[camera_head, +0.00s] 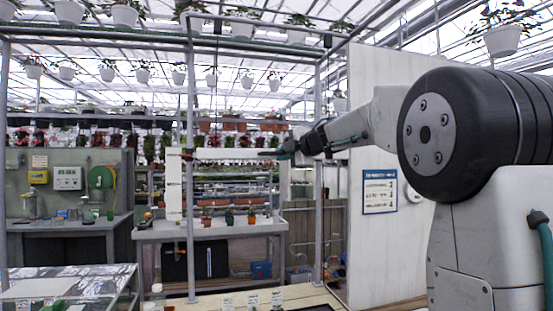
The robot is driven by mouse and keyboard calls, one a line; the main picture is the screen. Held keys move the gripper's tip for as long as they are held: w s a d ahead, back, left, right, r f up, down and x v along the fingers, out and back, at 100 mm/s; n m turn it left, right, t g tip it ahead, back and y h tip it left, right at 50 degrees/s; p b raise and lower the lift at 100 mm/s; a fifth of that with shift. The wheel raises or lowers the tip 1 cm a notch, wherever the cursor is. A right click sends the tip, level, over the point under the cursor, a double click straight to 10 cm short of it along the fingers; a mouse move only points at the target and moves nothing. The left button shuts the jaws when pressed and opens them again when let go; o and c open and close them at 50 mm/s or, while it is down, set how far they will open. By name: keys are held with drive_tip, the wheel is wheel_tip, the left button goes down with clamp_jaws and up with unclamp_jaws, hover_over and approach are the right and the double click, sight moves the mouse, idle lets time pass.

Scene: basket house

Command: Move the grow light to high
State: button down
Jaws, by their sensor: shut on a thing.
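The grow light (235,154) is a long pale bar, roughly level, hung inside a grey metal frame. A white upright board (174,190) with several dark marks stands at its left end. The bar is near the height of the upper mark; the lettering is too small to read. My gripper (283,151) reaches in from the right and is shut at the bar's right end. The fingers are small and dark here, so the exact grip is hard to see.
A grey metal post (190,90) stands in front of the bar's left end. A grey bench (225,229) with small potted plants stands below. A white panel (378,250) stands at the right, close to my arm. A glass case (75,285) is at the lower left.

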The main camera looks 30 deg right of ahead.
drive_tip(key=shift+r, duration=0.45)
drive_tip(key=c, duration=1.7)
unclamp_jaws()
drive_tip(key=shift+c, duration=0.2)
drive_tip(key=shift+f, duration=0.1)
drive_tip(key=v, duration=0.7)
drive_tip(key=shift+s, duration=0.4)
drive_tip(key=shift+d, duration=0.15)
